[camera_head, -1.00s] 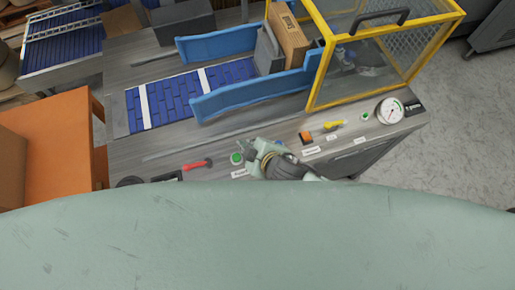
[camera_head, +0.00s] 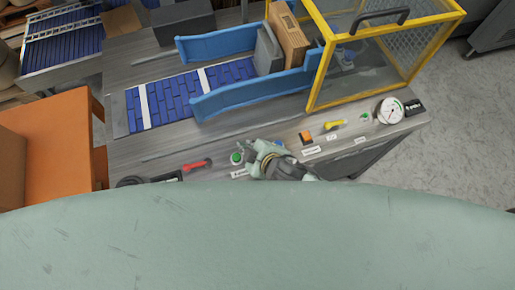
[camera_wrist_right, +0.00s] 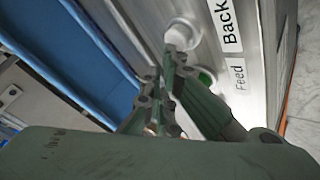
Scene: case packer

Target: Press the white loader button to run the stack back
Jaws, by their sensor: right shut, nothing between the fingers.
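The white loader button (camera_wrist_right: 183,35) shows in the right wrist view, round and pale, beside the "Back" label (camera_wrist_right: 226,24). My right gripper (camera_wrist_right: 171,56) is shut and empty, its fingertips at the lower edge of the button. I cannot tell whether they touch it. In the head view the right gripper (camera_head: 250,149) hovers at the panel's front and hides the white button. The stack is a brown carton (camera_head: 290,42) standing against a grey plate (camera_head: 268,50) between blue rails. My left gripper is not in view.
A green button (camera_head: 237,158) sits left of the gripper; it also shows beside the "Feed" label in the wrist view (camera_wrist_right: 206,77). An orange switch (camera_head: 306,137), a yellow handle (camera_head: 334,124) and a gauge (camera_head: 390,110) are to the right. A yellow-framed guard (camera_head: 322,75) stands behind them.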

